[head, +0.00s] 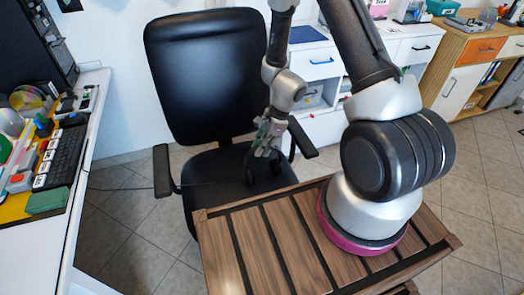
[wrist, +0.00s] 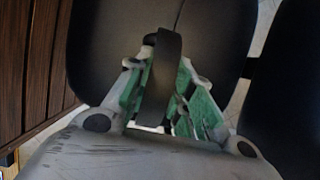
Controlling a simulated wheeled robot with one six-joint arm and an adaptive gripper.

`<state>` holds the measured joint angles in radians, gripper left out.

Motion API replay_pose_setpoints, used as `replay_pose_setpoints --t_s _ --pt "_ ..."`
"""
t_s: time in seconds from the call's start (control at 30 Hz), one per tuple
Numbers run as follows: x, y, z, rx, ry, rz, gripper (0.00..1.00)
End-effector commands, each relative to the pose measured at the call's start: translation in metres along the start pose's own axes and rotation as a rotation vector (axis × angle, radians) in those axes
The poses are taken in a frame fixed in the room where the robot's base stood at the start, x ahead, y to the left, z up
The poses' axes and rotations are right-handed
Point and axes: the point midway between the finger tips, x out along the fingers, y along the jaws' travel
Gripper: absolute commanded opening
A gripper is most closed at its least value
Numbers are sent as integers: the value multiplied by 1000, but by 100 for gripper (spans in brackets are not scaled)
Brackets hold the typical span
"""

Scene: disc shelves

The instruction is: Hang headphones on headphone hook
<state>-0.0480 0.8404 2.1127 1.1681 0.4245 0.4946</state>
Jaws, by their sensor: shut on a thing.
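My gripper (head: 268,142) is low over the seat of the black office chair, with its fingers pointing down. In the wrist view its green-padded fingers (wrist: 168,100) are shut on a black band, the headband of the headphones (wrist: 162,75). In the head view the dark headphones (head: 277,167) hang just below the fingers, close to the seat. They are hard to tell from the black seat, and I cannot tell whether they touch it. I cannot make out a headphone hook in either view.
The chair's backrest (head: 212,75) rises behind my gripper, with armrests (head: 162,172) at both sides. A slatted wooden top (head: 265,245) lies in front. A white desk (head: 88,130) with a keyboard (head: 62,155) stands left. White drawers (head: 318,62) stand behind. A thin cable crosses to the chair.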

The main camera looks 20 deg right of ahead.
Motion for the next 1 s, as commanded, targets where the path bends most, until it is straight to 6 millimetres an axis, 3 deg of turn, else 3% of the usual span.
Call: replay_pose_setpoints --t_s 0.13,0.47,0.5,0.6,1.0 --pt "14 0 -6 1 0 0 0" --pt "16 0 -6 -1 0 0 0" --pt "16 0 -6 -2 0 -1 28" --pt "15 0 -6 -2 0 -1 44" --pt "7 -1 -5 -3 -1 -3 44"
